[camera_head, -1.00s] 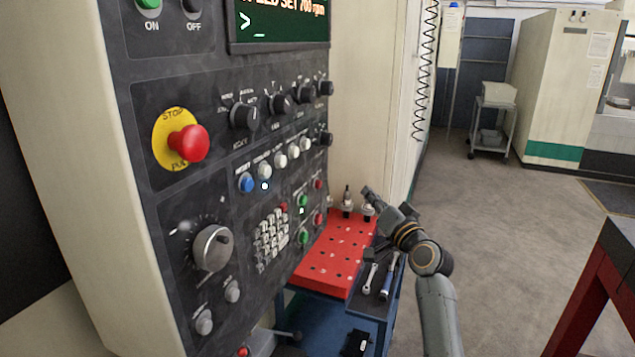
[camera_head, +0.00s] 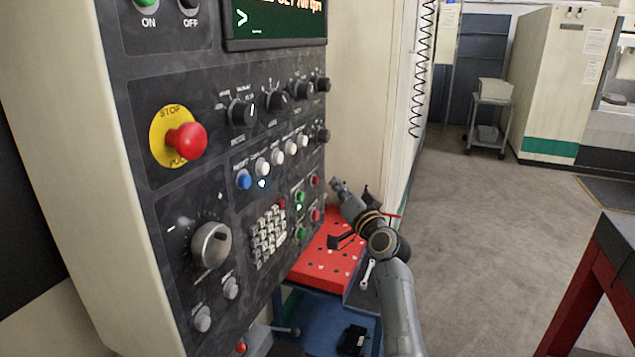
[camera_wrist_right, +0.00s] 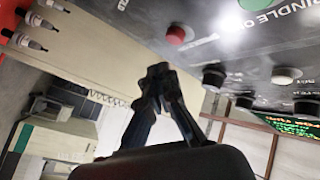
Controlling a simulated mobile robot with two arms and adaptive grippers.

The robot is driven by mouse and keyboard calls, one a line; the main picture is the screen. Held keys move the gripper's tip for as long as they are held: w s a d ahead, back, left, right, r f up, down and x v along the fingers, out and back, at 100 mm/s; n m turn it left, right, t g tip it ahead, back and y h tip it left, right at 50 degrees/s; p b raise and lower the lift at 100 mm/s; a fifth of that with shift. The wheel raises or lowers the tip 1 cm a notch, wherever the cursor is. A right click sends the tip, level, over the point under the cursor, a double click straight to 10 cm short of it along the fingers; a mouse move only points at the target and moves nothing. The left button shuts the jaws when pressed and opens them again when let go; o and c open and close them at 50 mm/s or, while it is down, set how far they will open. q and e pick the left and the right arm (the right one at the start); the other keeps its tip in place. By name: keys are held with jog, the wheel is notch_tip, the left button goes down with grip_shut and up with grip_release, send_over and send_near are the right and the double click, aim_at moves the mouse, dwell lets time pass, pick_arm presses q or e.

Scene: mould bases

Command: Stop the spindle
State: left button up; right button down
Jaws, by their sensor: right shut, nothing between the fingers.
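The machine control panel (camera_head: 215,140) fills the left of the head view. Its lower right has two pairs of buttons: an upper green button (camera_head: 300,196) with a lit lamp below it, an upper red button (camera_head: 315,181), a lower green button (camera_head: 301,233) and a lower red button (camera_head: 315,215). My right gripper (camera_head: 337,186) is shut and empty, just right of these buttons. In the right wrist view its closed fingertips (camera_wrist_right: 159,72) are apart from a red button (camera_wrist_right: 179,35). A green button (camera_wrist_right: 256,3) beside partly readable "SPINDLE" lettering is cut off at the top. My left gripper is out of view.
A big red stop knob (camera_head: 187,140) on a yellow disc sits at the panel's upper left. Black rotary knobs (camera_head: 242,112) and a keypad (camera_head: 269,235) protrude nearby. A red tool tray (camera_head: 312,262) stands below my right arm. Open floor (camera_head: 470,230) lies to the right.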

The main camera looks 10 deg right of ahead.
aim_at(317, 174)
jog(key=shift+w+a, duration=0.45)
jog(key=shift+a, duration=0.3)
dwell(1.0)
jog(key=shift+w+a, duration=0.45)
jog(key=shift+a, duration=0.2)
dwell(0.7)
jog(key=shift+d, duration=0.1)
jog(key=shift+s+d, duration=0.45)
jog(key=shift+d, duration=0.15)
jog(key=shift+s+d, duration=0.7)
jog(key=shift+d, duration=0.35)
jog(key=shift+s+d, duration=0.7)
jog(key=shift+d, duration=0.35)
